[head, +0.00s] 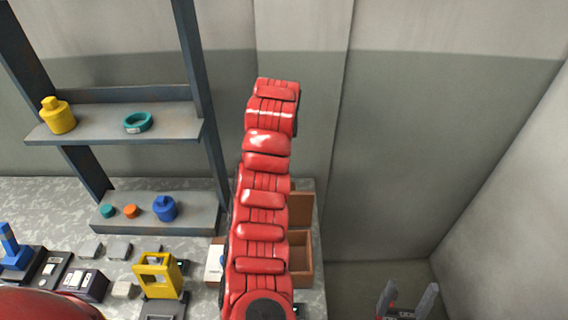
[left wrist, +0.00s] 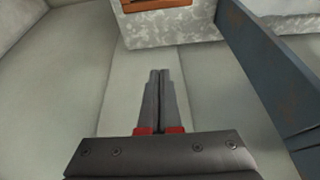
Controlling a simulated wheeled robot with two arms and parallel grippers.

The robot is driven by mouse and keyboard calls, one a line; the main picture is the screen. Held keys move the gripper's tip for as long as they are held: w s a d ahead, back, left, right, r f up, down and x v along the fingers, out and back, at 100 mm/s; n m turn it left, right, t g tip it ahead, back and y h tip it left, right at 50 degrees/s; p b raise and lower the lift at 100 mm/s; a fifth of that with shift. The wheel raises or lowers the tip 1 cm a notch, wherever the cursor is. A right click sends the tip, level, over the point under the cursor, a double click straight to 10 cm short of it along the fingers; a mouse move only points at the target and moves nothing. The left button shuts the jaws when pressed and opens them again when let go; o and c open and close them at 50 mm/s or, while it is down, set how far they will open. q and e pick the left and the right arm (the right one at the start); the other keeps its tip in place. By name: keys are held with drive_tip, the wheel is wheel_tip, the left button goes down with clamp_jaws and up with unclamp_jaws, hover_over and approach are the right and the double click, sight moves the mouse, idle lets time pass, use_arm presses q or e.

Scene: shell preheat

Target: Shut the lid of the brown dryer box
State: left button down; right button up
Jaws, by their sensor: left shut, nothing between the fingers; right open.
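The brown dryer box (head: 301,260) stands on the counter in the head view, partly hidden behind my red arm. Its brown lid (head: 302,208) appears raised at the back, and the box looks open. My left gripper (left wrist: 161,72) is shut and empty in the left wrist view, its fingers apart from anything. A brown piece, likely the box (left wrist: 155,4), shows at that view's top edge. My right gripper (head: 407,298) is open and empty at the bottom right of the head view, right of the counter and apart from the box.
The speckled counter (head: 205,258) carries a yellow frame-like fixture (head: 158,274) and several small blocks and devices at left. A dark shelf rack (head: 120,122) holds a yellow bottle (head: 57,115), a teal ring (head: 138,121) and a blue container (head: 165,208).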

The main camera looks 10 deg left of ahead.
use_arm(q)
wheel_tip(320, 180, down, 9)
drive_tip(key=s+p, duration=0.2)
drive_tip(key=p, duration=0.4)
drive_tip(key=shift+s+d+g, duration=0.25)
drive_tip(key=shift+s+g, duration=0.05)
idle(0.4)
